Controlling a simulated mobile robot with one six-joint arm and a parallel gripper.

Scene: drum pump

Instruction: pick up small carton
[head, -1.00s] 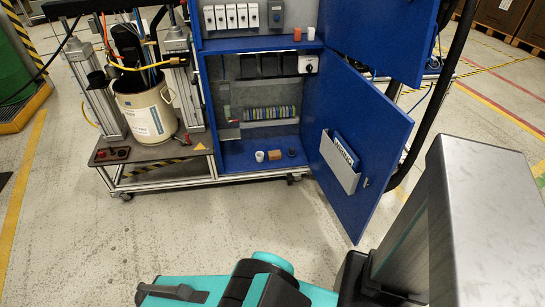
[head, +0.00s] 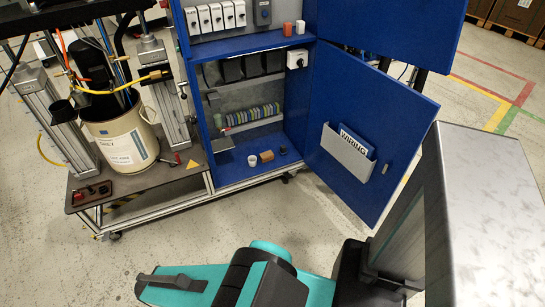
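A small brown box (head: 266,156), which looks like the small carton, sits on the floor of the lower compartment of the blue cabinet (head: 245,179). A white cup-like item (head: 252,160) stands just left of it. A small dark item (head: 283,150) lies to its right. The box is small in the picture, so its details do not show. My teal and black arm is at the bottom of the head view, well apart from the cabinet. My gripper does not show.
The lower cabinet door (head: 375,115) stands open to the right, with a pocket holding a wiring booklet (head: 348,150). A drum (head: 122,138) with a pump stands on a cart (head: 150,187) at left. An orange item (head: 287,29) and a white item (head: 300,27) stand on the upper shelf. Floor in front is clear.

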